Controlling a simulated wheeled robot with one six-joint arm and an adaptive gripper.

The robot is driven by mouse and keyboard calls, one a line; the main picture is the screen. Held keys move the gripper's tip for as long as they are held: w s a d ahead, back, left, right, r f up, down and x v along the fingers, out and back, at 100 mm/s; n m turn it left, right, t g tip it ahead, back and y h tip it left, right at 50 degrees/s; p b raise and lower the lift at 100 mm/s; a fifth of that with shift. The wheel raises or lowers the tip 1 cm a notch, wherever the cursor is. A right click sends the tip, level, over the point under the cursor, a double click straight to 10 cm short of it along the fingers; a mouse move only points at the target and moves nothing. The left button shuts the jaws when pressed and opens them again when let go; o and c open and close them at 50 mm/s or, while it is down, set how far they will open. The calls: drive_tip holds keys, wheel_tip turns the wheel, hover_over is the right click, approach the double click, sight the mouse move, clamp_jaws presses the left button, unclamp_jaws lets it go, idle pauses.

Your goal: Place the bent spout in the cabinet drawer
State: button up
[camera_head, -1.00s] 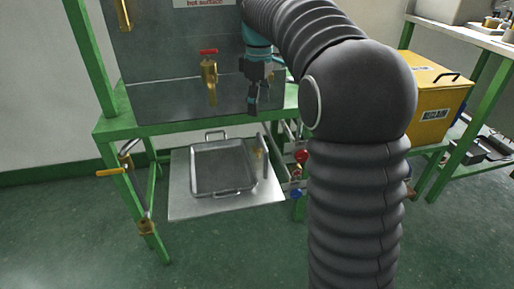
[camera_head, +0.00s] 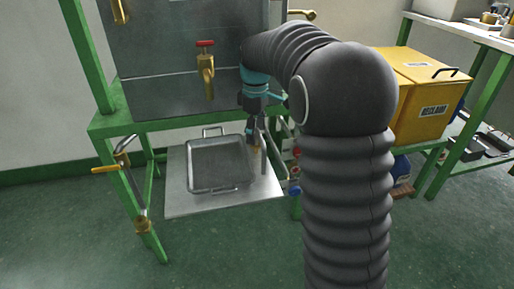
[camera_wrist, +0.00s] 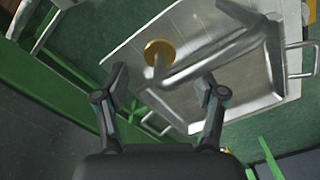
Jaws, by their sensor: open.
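The bent spout (camera_wrist: 200,66) is a grey metal tube with a round brass end, lying across one side of the tray in the wrist view. In the head view, the spout (camera_head: 264,160) is small and partly hidden by my gripper (camera_head: 254,143), which is low beside the tray's right edge. In the wrist view my gripper (camera_wrist: 165,86) is open and empty, its two fingers spread apart, with the spout's brass end just beyond the gap. I cannot make out a cabinet drawer.
A metal tray (camera_head: 216,187) with handles sits on a flat plate (camera_head: 185,208) low on the green frame (camera_head: 140,124). A brass tap (camera_head: 206,76) sticks out from the metal tank above. A yellow box (camera_head: 428,95) stands at right. The floor in front is clear.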

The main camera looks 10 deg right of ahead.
sight(259, 148)
drive_tip(key=shift+f, duration=1.4)
drive_tip(key=shift+c, duration=0.3)
clamp_jaws()
